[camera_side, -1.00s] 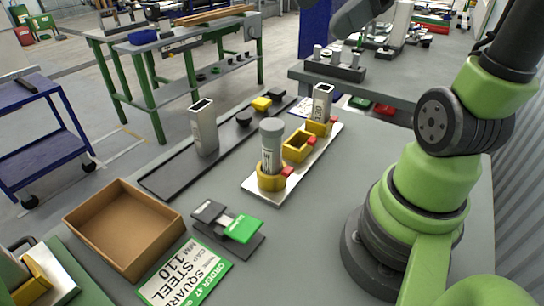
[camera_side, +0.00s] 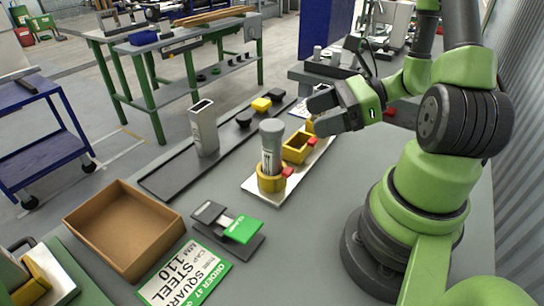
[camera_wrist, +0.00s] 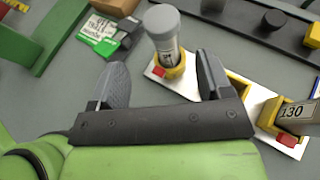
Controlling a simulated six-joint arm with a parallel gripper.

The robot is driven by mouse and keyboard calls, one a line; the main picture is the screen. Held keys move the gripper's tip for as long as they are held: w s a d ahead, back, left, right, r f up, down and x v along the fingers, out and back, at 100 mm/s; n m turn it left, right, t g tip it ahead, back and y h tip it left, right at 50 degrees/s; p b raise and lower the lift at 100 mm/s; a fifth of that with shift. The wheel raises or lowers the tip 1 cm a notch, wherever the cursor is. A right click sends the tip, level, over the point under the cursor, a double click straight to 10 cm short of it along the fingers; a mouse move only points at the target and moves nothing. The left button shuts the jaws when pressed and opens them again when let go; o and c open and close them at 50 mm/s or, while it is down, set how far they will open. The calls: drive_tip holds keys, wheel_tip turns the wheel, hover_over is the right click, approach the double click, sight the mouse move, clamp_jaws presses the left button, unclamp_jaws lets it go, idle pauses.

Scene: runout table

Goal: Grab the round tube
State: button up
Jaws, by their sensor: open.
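The round tube (camera_side: 271,150), with a grey cap and a printed label, stands upright in a yellow clamp socket (camera_side: 270,182) at the near end of a pale plate. In the wrist view the round tube (camera_wrist: 164,38) is beyond the fingertips, roughly between the two fingers. My gripper (camera_side: 318,112) is open and empty, to the right of the tube and apart from it, at about the height of its top. The wrist view shows the gripper (camera_wrist: 161,72) with its fingers spread.
A square tube (camera_wrist: 298,113) marked 130 stands in the plate's far socket; my gripper hides it in the side view. Another square tube (camera_side: 204,130) stands on the dark rail (camera_side: 168,181). A brown tray (camera_side: 125,225), clamp tool (camera_side: 229,222) and order card (camera_side: 185,272) lie nearer.

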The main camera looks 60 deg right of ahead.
approach(271, 156)
wheel_tip(271, 156, down, 2)
drive_tip(key=w+d, duration=0.1)
drive_tip(key=x, duration=0.3)
drive_tip(key=shift+w+a+f, duration=0.1)
drive_tip(key=shift+w+f, duration=0.2)
drive_tip(key=shift+w+r+x, duration=0.1)
drive_tip(key=shift+x, duration=1.4)
drive_tip(key=shift+w+r+x, duration=0.1)
drive_tip(key=shift+x, duration=1.4)
drive_tip(key=shift+c, duration=0.2)
drive_tip(key=c, duration=1)
